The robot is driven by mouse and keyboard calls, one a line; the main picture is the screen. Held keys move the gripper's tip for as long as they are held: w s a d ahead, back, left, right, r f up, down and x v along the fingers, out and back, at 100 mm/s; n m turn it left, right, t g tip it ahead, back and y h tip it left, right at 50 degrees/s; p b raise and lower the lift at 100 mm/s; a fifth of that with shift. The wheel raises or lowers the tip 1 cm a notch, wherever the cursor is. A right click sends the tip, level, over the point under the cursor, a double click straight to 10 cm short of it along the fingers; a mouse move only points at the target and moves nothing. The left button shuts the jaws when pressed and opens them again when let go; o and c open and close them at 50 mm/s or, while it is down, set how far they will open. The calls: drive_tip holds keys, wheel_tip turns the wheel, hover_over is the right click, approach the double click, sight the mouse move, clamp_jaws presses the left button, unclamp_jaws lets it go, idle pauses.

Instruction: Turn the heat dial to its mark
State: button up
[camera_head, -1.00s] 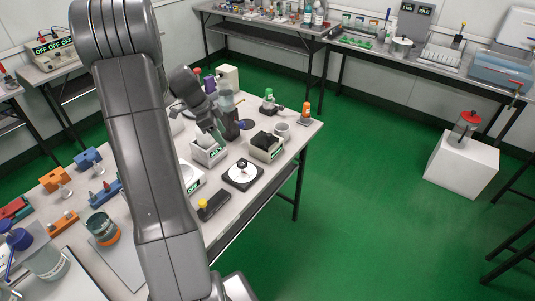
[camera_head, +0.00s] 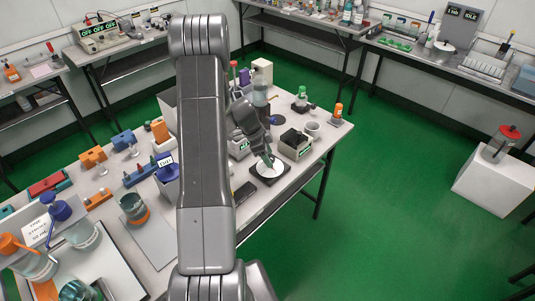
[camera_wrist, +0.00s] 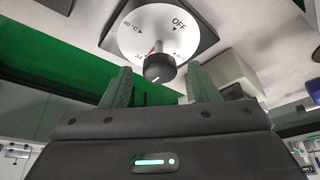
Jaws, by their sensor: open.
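The heat dial is a white disc (camera_wrist: 140,32) on a dark square base, with a black knob (camera_wrist: 158,68) near its lower edge in the wrist view. Its face reads OFF at upper right and 40°C at left, with small black triangles; other lettering is partly hidden by the knob. A small red mark shows beside the knob, and a white line is on the knob. In the head view the disc (camera_head: 268,170) lies near the table's right edge. My gripper (camera_wrist: 159,82) is open, its two green fingers either side of the knob, apart from it. It shows over the disc in the head view (camera_head: 268,160).
Orange and green bottles stand at the back right corner.

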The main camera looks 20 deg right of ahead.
drive_tip(key=shift+c, duration=0.4)
drive_tip(key=c, duration=0.9)
drive_tip(key=shift+f+b, duration=0.2)
drive_tip(key=shift+b, duration=0.6)
